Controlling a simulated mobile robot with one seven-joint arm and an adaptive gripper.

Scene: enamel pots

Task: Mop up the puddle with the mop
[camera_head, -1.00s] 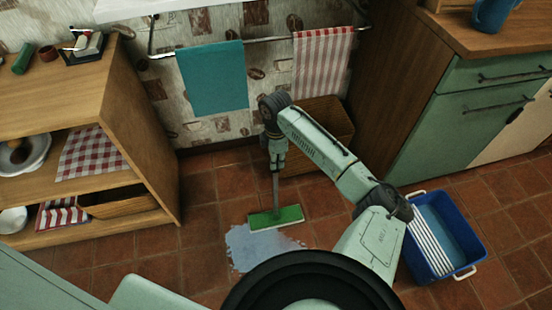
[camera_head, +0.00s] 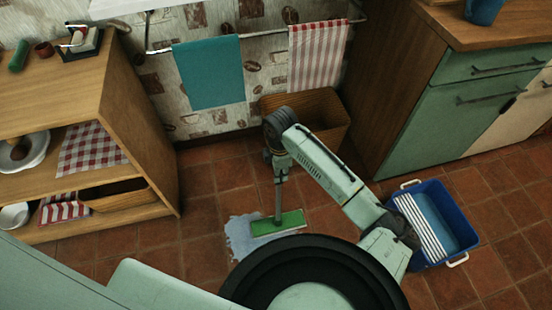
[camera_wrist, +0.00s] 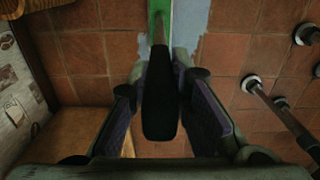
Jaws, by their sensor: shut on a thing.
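My gripper (camera_head: 280,168) is shut on the handle of the mop (camera_head: 277,202) and holds it nearly upright. The mop's green head (camera_head: 278,223) lies across the puddle (camera_head: 242,238) on the tiled floor. The puddle is pale blue and shows to the left of and in front of the head; part of it is hidden by my body. In the wrist view, the dark handle (camera_wrist: 160,105) stands between my two fingers (camera_wrist: 160,100). The green head (camera_wrist: 158,22) and the puddle (camera_wrist: 188,30) show at the top.
A blue bucket (camera_head: 462,215) with a white slatted wringer (camera_head: 418,228) stands at right, near my arm. A wooden basket (camera_head: 325,118) stands behind my arm by the wall. A wooden shelf (camera_head: 150,130) is at left, and a green cabinet (camera_head: 440,130) at right. Tiled floor lies open between.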

